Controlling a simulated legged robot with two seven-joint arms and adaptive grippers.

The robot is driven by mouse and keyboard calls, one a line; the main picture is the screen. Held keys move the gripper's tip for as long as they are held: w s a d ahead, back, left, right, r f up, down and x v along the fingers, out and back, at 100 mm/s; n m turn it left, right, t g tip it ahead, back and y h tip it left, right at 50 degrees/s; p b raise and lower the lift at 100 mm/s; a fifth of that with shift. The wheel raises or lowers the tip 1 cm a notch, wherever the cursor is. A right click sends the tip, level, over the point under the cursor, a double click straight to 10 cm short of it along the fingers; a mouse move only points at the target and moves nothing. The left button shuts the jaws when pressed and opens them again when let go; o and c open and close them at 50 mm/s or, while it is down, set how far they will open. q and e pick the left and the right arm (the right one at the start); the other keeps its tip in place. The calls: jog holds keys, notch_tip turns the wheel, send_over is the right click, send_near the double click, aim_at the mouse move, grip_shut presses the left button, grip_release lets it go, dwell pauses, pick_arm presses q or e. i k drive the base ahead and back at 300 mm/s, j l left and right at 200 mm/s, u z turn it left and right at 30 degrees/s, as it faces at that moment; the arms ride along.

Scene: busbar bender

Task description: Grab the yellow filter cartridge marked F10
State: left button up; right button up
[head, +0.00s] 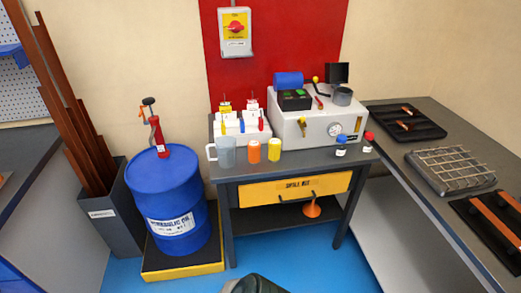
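A yellow cylinder (274,150), which looks like the filter cartridge, stands upright on the front part of the dark bench (225,172). Its marking is too small to read. An orange cylinder (254,151) of similar size stands just left of it. A clear measuring jug (226,153) stands left of the orange one. Neither of my grippers shows in the head view.
A grey machine (288,128) with a gauge stands behind the cylinders. Two small bottles, one blue-capped (341,147) and one red-capped (368,142), stand to the right. A blue drum (168,203) stands left of the bench. Blue floor (305,262) is open in front.

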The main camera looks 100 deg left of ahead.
aim_at(275, 144)
jog(key=u, duration=3.1)
jog(key=i+l+z, duration=0.2)
jog(key=i+l, duration=0.4)
jog(key=i, duration=0.15)
